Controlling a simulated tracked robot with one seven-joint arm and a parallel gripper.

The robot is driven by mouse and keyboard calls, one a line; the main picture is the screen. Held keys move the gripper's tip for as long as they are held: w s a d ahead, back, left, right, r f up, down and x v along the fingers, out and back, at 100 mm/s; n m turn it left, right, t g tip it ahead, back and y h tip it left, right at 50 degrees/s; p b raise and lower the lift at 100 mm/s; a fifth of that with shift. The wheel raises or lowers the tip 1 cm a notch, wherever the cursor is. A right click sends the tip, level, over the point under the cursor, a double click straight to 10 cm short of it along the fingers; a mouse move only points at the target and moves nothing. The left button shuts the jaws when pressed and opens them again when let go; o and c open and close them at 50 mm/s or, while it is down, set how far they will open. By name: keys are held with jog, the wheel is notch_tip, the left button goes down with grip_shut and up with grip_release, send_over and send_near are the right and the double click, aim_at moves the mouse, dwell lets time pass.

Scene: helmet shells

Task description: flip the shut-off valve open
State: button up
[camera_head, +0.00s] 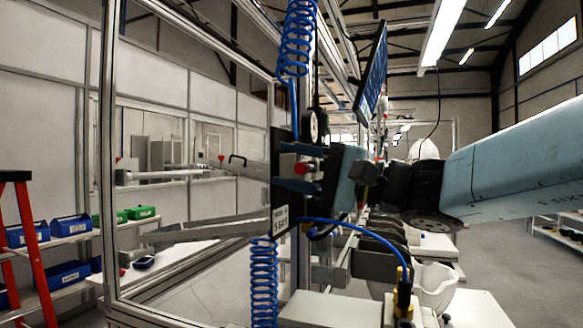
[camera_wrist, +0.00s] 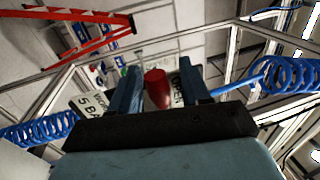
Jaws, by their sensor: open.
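The shut-off valve shows as a small red handle (camera_head: 301,168) beside the dark panel in the head view. In the wrist view the red handle (camera_wrist: 157,89) stands between my two blue fingers. My gripper (camera_head: 284,167) is open, with one finger above the handle and one below it in the head view. It also shows in the wrist view (camera_wrist: 159,68), with a gap on both sides of the handle. I cannot tell how deep the handle sits between the fingers. The valve body is mostly hidden.
A pressure gauge (camera_head: 311,126) sits just above the valve. Blue coiled hoses (camera_head: 264,282) hang above and below the panel. A label plate (camera_head: 281,219) reading 5 BAR is below. A metal frame (camera_head: 110,150) stands at left, with a red ladder (camera_head: 34,245) beyond.

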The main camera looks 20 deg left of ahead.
jog(key=shift+d, duration=0.1)
jog(key=d+f, duration=0.2)
jog(key=d, duration=1.1)
jog(key=shift+w+d+f, duration=0.15)
jog(key=shift+d+f, duration=0.05)
jog(key=shift+f, duration=0.2)
jog(key=s+d+f+t+h, duration=0.1)
jog(key=d+f+h, duration=0.35)
jog(key=f, duration=0.35)
jog(key=s+d+f+t+h, duration=0.1)
jog(key=s+d+f+h, duration=0.1)
jog(key=d+f+h, duration=0.45)
jog(key=d+f+t+h, duration=0.2)
jog(key=d+f+h, duration=0.2)
jog(key=d, duration=0.4)
jog(key=d+f+t+h, duration=0.2)
jog(key=d+f+h, duration=0.2)
jog(key=d, duration=0.4)
jog(key=shift+d+f+h, duration=0.2)
jog(key=shift+d+h, duration=0.2)
jog(key=shift+h, duration=0.2)
jog(key=shift+c, duration=0.5)
